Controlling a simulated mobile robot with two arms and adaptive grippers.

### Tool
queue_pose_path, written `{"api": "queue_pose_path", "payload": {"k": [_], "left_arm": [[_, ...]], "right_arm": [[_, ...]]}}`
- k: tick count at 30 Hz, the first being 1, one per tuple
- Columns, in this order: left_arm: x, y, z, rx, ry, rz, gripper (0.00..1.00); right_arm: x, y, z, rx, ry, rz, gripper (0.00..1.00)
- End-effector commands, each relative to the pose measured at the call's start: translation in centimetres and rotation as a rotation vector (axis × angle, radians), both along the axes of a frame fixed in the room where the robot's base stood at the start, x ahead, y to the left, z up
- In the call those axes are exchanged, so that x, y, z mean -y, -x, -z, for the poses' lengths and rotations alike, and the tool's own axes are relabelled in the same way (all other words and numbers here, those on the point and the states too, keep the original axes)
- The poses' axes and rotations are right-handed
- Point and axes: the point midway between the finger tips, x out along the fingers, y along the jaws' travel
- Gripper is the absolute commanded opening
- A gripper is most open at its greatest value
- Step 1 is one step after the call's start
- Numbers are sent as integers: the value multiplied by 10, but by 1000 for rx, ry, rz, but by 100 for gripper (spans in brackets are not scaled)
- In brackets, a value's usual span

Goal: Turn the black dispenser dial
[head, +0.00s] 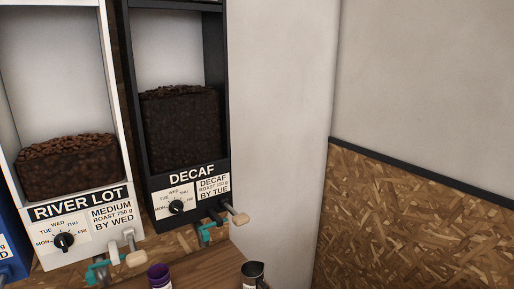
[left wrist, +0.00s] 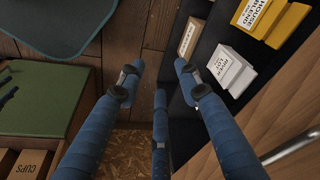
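The black dispenser (head: 190,162) labelled DECAF stands in the middle left of the head view, with dark beans behind its front. Its black dial (head: 176,207) sits on a white plate marked with weekdays from MON to FRI; I cannot tell which day the knob points to. My right gripper is not in view.
A white RIVER LOT dispenser (head: 75,213) with its own dial stands left of the black one. A lever with a wooden handle (head: 240,219) juts out below the DECAF card.

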Motion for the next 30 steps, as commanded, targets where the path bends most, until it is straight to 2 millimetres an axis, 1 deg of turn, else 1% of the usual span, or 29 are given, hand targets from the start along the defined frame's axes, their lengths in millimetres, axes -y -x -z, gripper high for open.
{"api": "queue_pose_path", "payload": {"k": [1,2,3,5,6,8,9,12,15,19,21,30], "left_arm": [[-2,12,41,-24,-3,3,34],[-3,19,60,-32,-5,4,34],[-4,29,85,-42,-5,6,34],[-6,48,121,-57,-7,10,34],[-8,61,143,-67,-8,12,34],[-12,83,174,-82,-11,15,34],[-14,98,192,-90,-12,17,34],[-21,135,227,-110,-15,22,34],[-27,164,248,-123,-17,26,34],[-32,186,261,-131,-19,30,34],[-33,191,263,-133,-19,31,34],[-33,192,263,-134,-19,31,34]], "right_arm": [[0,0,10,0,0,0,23],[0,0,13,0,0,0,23],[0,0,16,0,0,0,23],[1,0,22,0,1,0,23],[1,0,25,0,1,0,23],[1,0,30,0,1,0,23],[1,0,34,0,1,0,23],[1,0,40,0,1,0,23],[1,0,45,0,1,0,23],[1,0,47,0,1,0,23],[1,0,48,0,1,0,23],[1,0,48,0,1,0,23]]}}
